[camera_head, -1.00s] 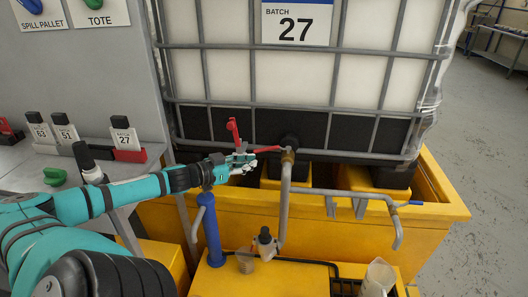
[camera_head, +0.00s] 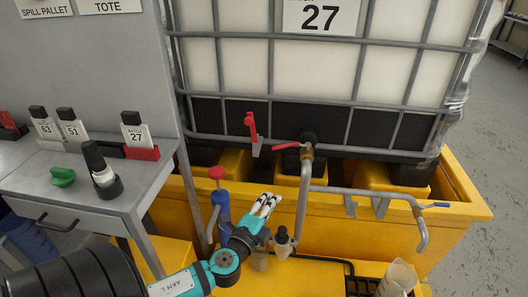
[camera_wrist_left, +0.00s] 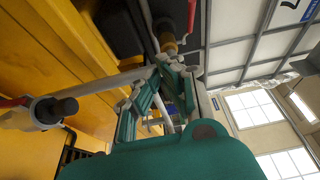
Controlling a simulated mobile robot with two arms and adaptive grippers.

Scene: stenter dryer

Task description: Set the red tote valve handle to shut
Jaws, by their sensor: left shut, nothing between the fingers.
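The red tote valve handle (camera_head: 286,145) points left, roughly level, from the brass-coloured valve (camera_head: 306,151) at the foot of the white tote (camera_head: 315,70). The brass fitting also shows in the left wrist view (camera_wrist_left: 168,42), with a red part (camera_wrist_left: 191,15) beside it. My left gripper (camera_head: 265,204) is shut and empty. It is below the handle and left of the grey outlet pipe (camera_head: 301,205), apart from the handle in the picture. My right gripper is in neither view.
A separate upright red lever (camera_head: 251,124) stands left of the handle. A blue pump with a red knob (camera_head: 217,173) is close left of my gripper. The yellow spill pallet (camera_head: 455,225) lies under the tote. A grey bench (camera_head: 85,195) is at left.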

